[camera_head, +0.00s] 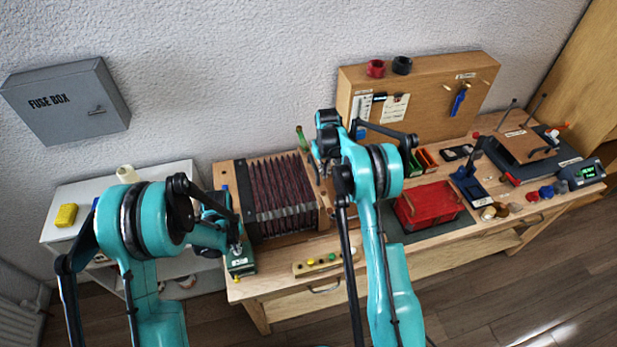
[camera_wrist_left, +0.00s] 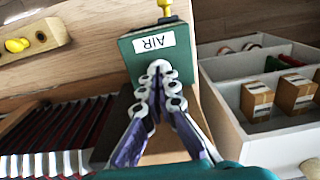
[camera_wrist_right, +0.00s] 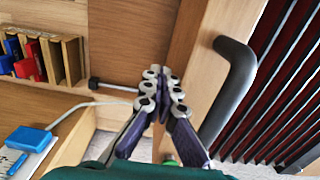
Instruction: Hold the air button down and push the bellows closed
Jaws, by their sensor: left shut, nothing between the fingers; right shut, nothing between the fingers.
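The bellows (camera_head: 282,195), dark red pleats between wooden end boards, stand spread apart on the bench. The right end board carries a black bar handle (camera_wrist_right: 240,75). The green box marked AIR (camera_wrist_left: 150,42) sits at the bench's left front corner; a pale round button (camera_wrist_left: 160,66) shows on it, partly covered by my fingertips. My left gripper (camera_wrist_left: 158,72) is shut and empty, its tips at this button; whether they press it cannot be told. My right gripper (camera_wrist_right: 161,76) is shut and empty, left of the handle and apart from it in the right wrist view.
A red box (camera_head: 428,207) stands right of my right arm. A white shelf unit (camera_head: 60,215) stands left of the bench. A green bottle (camera_head: 302,138) is behind the bellows.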

